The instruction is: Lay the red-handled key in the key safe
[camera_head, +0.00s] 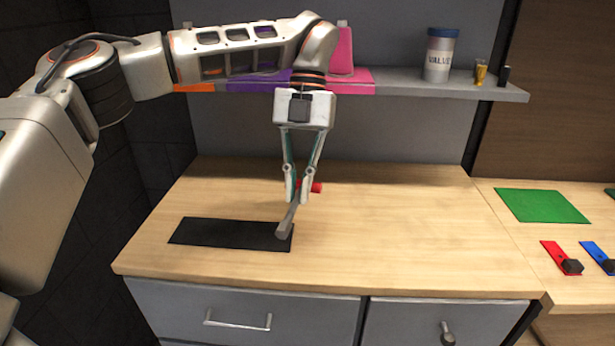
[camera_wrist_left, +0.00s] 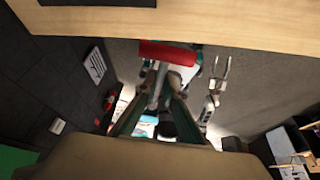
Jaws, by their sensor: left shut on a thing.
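The red-handled key has a red crossbar handle (camera_head: 316,187) and a grey shaft (camera_head: 289,216) with a blocky end. My left gripper (camera_head: 298,196) is shut on its shaft just below the handle. The key is tilted, its blocky end at the lower left, over or close to the right end of a black mat (camera_head: 215,232); I cannot tell if it touches. In the left wrist view the red handle (camera_wrist_left: 166,53) lies across beyond the fingers. My right gripper (camera_wrist_left: 221,68) shows there, open and empty. I cannot make out a key safe.
A wooden counter (camera_head: 390,230) is mostly clear. A grey shelf (camera_head: 490,88) behind holds a labelled jar (camera_head: 440,55) and small items. At right are a green mat (camera_head: 541,206), a red tag (camera_head: 556,252) and a blue tag (camera_head: 594,249). Drawer fronts (camera_head: 240,300) are below.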

